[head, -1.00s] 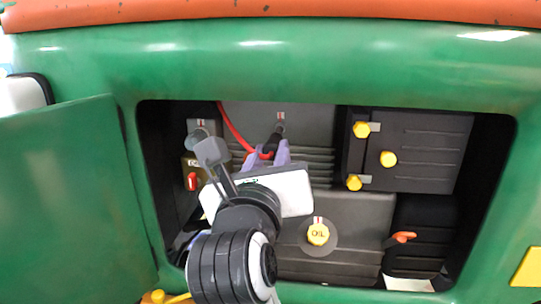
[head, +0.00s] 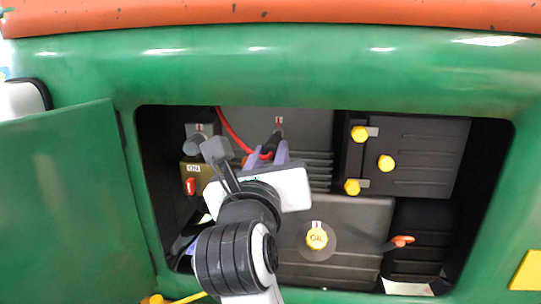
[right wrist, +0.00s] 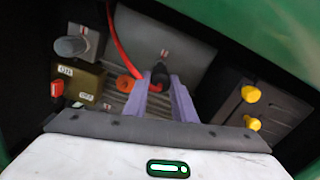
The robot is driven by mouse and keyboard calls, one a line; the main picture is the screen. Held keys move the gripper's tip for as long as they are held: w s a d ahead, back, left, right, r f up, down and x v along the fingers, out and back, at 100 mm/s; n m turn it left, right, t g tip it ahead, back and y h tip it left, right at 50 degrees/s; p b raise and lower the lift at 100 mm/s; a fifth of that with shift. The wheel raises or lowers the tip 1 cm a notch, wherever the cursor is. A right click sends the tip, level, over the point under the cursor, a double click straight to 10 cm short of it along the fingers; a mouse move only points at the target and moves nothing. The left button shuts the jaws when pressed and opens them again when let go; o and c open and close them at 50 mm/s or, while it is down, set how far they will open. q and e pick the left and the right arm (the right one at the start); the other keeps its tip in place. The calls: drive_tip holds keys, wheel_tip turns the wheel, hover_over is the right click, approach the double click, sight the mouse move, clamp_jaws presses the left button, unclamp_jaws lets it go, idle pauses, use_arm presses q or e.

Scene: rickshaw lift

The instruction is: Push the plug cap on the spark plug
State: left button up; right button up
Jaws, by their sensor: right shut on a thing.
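The black plug cap (right wrist: 159,75) sits between the tips of my right gripper's purple fingers (right wrist: 160,90), at the end of the red cable (right wrist: 119,45). In the head view the cap (head: 271,143) is partly covered by the same right gripper (head: 268,155), which is shut on it. The cap is just below a small red-and-white mark (head: 279,121) on the grey engine panel. I cannot make out the spark plug clearly, and I cannot tell whether the cap touches it. My left gripper is not in view.
An olive box (head: 197,172) with a red switch (head: 190,186) is left of my right gripper. A dark box with yellow knobs (head: 385,162) is on the right. The yellow oil cap (head: 317,239) is below. The green body (head: 320,75) frames the opening.

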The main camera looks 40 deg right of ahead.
sight(274, 147)
drive_tip(key=shift+p+x, duration=0.3)
drive_tip(key=shift+x, duration=1.55)
idle(2.0)
drive_tip(key=o, duration=1.1)
drive_tip(key=shift+c, duration=0.2)
drive_tip(key=shift+c, duration=0.6)
